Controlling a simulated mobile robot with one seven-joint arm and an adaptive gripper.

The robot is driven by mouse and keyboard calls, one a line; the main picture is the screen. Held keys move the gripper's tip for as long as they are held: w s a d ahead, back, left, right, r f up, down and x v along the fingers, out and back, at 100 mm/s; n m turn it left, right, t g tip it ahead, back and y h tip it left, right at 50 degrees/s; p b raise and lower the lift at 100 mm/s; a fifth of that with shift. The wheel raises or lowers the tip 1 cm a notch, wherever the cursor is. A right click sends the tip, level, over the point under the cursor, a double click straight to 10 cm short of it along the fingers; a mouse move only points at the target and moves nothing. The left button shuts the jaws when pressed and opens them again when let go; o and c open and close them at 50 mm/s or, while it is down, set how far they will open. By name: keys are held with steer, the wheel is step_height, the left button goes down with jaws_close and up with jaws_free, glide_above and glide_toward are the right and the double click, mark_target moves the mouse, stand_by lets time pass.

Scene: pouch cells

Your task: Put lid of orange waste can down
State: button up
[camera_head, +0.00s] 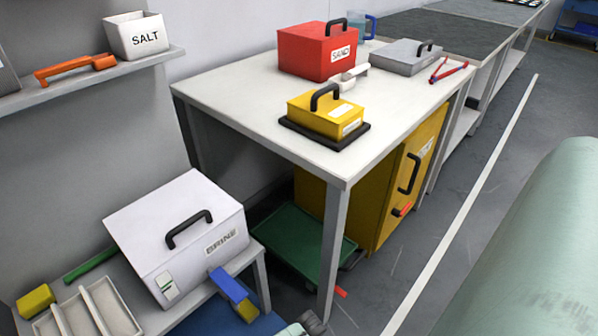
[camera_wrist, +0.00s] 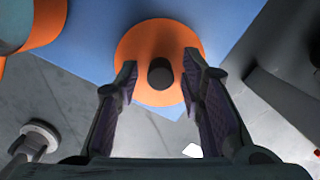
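In the wrist view, the orange round lid (camera_wrist: 150,38) with a dark knob (camera_wrist: 160,73) lies in front of my gripper (camera_wrist: 159,68). The fingers are apart on either side of the knob, with a visible gap on each side, so the gripper looks open. The lid appears to be at the edge of the blue mat (camera_wrist: 240,18); whether it touches the mat I cannot tell. An orange rounded body with a grey-teal top or inside (camera_wrist: 42,30), perhaps the waste can, is cut off at the upper left. Neither lid nor can shows in the head view.
In the head view, a white BRINE box (camera_head: 185,235) stands on a low bench at left. A white table (camera_head: 240,105) bears red, yellow and grey boxes. A green cart (camera_head: 300,240) and yellow cabinet (camera_head: 375,210) are under it. The floor at right has a white line (camera_head: 460,210).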

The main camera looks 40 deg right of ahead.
steer(key=shift+r, duration=0.1)
step_height(320, 180, up, 12)
steer(key=s+p, duration=0.1)
steer(key=shift+d+p, duration=0.3)
steer(key=shift+d, duration=0.1)
steer(key=shift+s+r, duration=0.1)
steer(key=shift+r, duration=0.05)
stand_by(0.5)
